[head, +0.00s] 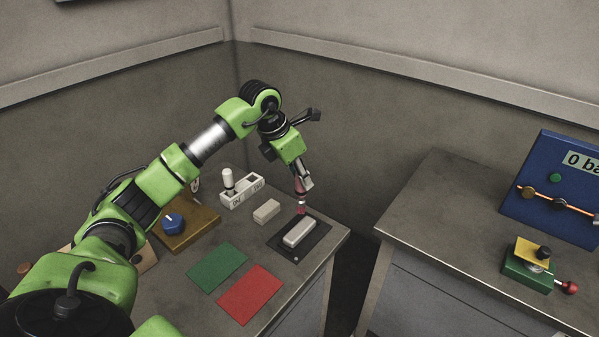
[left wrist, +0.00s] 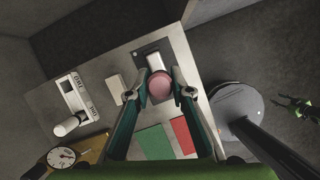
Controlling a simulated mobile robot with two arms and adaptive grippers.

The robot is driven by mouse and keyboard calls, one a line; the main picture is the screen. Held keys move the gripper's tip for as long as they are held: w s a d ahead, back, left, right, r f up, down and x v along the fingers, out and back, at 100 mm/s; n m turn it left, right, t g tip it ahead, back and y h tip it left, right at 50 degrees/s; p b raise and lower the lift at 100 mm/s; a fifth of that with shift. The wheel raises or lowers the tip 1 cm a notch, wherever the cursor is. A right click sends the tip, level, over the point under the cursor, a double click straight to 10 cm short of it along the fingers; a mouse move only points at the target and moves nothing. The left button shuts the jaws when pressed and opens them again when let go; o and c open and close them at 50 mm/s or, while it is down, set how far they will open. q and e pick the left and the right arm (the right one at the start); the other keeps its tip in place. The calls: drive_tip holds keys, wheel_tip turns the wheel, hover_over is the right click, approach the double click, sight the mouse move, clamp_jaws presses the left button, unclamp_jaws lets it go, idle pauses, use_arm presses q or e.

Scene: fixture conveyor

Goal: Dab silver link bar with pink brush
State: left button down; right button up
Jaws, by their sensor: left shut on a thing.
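The silver link bar (head: 299,232) lies on a black plate (head: 289,247) near the right end of the left table. My left gripper (head: 304,184) is shut on the pink brush (head: 301,208) and holds it tip down over the bar's far end. In the left wrist view the round pink brush (left wrist: 160,86) sits between the fingers and hides part of the bar (left wrist: 155,62). I cannot tell whether the brush touches the bar.
A pale block (head: 267,211) and a white switch holder (head: 241,190) stand left of the plate. Green (head: 217,267) and red (head: 251,294) patches lie in front. A blue knob box (head: 184,230) is further left. A gap separates the right table (head: 440,215).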

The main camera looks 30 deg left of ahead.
sight(300, 197)
use_arm(q)
drive_tip(key=shift+w+a+r+n, duration=0.1)
drive_tip(key=shift+w+a+n, duration=0.1)
drive_tip(key=shift+a+n, duration=0.2)
drive_tip(key=shift+d, duration=0.1)
use_arm(e)
drive_tip(key=shift+s, duration=0.45)
drive_tip(key=shift+w+f, duration=0.1)
use_arm(q)
drive_tip(key=shift+f+b, duration=0.3)
drive_tip(key=shift+b, duration=0.1)
wheel_tip(300, 197, down, 6)
drive_tip(key=b, duration=0.4)
drive_tip(key=shift+r, duration=0.25)
drive_tip(key=shift+f, duration=0.45)
use_arm(e)
drive_tip(key=shift+w+a+f, duration=0.1)
drive_tip(key=shift+f, duration=1.2)
drive_tip(key=shift+w+a+f, duration=0.1)
drive_tip(key=shift+f, duration=1.15)
use_arm(q)
drive_tip(key=shift+f+b, duration=0.5)
drive_tip(key=shift+b, duration=0.1)
use_arm(e)
drive_tip(key=shift+d+f, duration=0.2)
drive_tip(key=shift+f, duration=0.15)
use_arm(q)
drive_tip(key=shift+r, duration=0.1)
